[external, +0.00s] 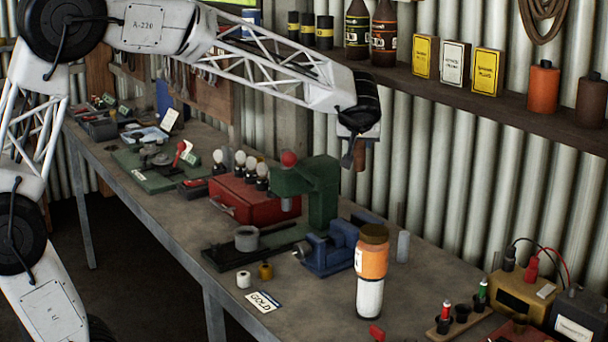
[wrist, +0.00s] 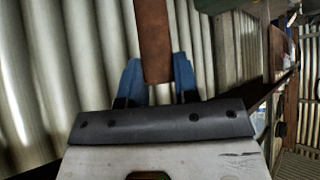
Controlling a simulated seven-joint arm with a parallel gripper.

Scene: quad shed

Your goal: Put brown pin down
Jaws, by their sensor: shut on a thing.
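My gripper (external: 358,152) is raised above the workbench, behind the green press (external: 305,190) and below the shelf. In the wrist view, its two blue fingers (wrist: 160,80) are shut on the brown pin (wrist: 155,40), which points away from the palm. The brown pin (external: 360,155) also shows small in the external view, hanging down from the gripper, well clear of the bench top. The pin's far end is cut off by the wrist view's edge.
Below stand a blue vise (external: 330,250), an orange and white jar stack (external: 371,270) and a grey cylinder (external: 403,246). A red toolbox (external: 255,197) is left of the press. A wooden block with small cups (external: 460,318) is at the front right. Corrugated wall and shelf (external: 470,90) lie behind.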

